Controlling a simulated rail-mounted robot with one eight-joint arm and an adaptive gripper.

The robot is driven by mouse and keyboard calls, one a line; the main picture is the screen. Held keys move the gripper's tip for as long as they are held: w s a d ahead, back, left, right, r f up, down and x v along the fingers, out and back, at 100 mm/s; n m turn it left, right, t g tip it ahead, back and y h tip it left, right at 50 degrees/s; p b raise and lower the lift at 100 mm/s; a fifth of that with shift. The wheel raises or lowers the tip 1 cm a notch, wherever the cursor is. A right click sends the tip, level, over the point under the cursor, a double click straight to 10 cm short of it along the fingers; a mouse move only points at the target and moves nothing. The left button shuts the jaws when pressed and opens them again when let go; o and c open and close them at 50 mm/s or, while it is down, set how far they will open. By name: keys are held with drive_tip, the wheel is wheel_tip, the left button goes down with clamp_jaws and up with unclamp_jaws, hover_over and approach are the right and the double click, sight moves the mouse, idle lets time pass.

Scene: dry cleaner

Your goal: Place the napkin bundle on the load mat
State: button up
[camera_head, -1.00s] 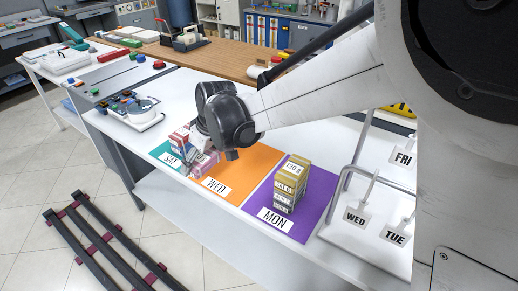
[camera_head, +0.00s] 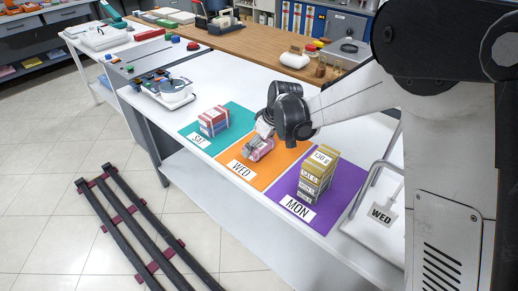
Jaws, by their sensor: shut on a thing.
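A pink bundle (camera_head: 258,150), which looks like the napkin bundle, is between the fingers of my gripper (camera_head: 260,143), over the orange mat marked WED (camera_head: 274,171). My gripper is shut on it. The bundle is low over the mat; I cannot tell whether it touches it. A teal mat marked SAT (camera_head: 238,115) lies to the left, and a purple mat marked MON (camera_head: 335,207) to the right. Nothing I see names one of them the load mat. The gripper hides part of the bundle.
A red and white stack (camera_head: 213,121) stands on the teal mat. A tall tan stack (camera_head: 318,172) stands on the purple mat, close right of my gripper. A scale (camera_head: 168,88) is at the left. A wire rack with a WED tag (camera_head: 383,214) stands at the right.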

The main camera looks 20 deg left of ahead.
drive_tip(key=shift+f, duration=1.25)
drive_tip(key=shift+f, duration=0.1)
drive_tip(key=o, duration=1.1)
drive_tip(key=shift+o, duration=0.2)
drive_tip(key=v, duration=1.2)
drive_tip(key=shift+p, duration=0.45)
